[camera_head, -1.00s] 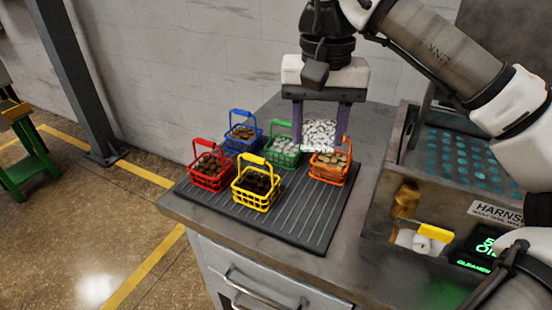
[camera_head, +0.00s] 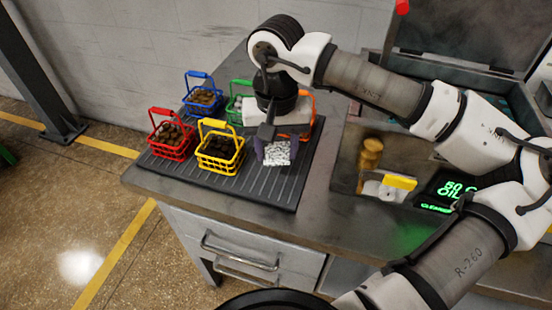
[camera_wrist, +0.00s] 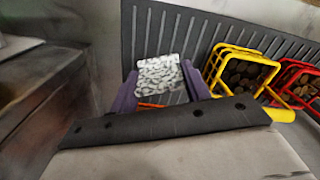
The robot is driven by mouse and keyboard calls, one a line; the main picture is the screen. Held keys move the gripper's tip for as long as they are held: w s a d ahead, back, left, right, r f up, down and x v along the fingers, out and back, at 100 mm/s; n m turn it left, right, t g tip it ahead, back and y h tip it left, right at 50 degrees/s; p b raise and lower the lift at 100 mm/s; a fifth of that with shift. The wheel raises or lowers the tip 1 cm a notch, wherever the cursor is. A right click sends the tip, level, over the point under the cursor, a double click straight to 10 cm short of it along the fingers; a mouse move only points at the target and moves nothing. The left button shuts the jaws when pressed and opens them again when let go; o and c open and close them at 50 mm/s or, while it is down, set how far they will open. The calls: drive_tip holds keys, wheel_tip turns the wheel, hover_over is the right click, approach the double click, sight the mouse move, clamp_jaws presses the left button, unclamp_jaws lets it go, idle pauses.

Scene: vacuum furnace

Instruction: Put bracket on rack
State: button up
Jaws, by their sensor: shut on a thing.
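My gripper (camera_head: 276,160) points down over the front right part of a dark ribbed tray (camera_head: 262,190) on the worktop. Its purple fingers are shut on a white mottled piece, which looks like the bracket (camera_head: 277,151). The wrist view also shows the bracket (camera_wrist: 160,72) between the fingers, with tray ribs beyond it. How high it is above the tray is hard to tell. The ribbed tray looks like the rack, though no label shows this. My gripper hides most of the orange basket (camera_head: 307,105) behind it.
A yellow basket (camera_head: 238,160) stands left of my gripper. Red (camera_head: 156,152), blue (camera_head: 189,106) and green (camera_head: 232,101) baskets stand farther left and back. A machine with a green display (camera_head: 458,191) is at the right. The tray's front right strip is clear.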

sight(277, 158)
drive_tip(key=shift+f, duration=2.25)
drive_tip(key=shift+f, duration=0.2)
drive_tip(key=o, duration=1.2)
drive_tip(key=shift+o, duration=0.2)
wheel_tip(277, 158, up, 12)
drive_tip(key=shift+r+b, duration=0.25)
drive_tip(key=shift+b, duration=0.45)
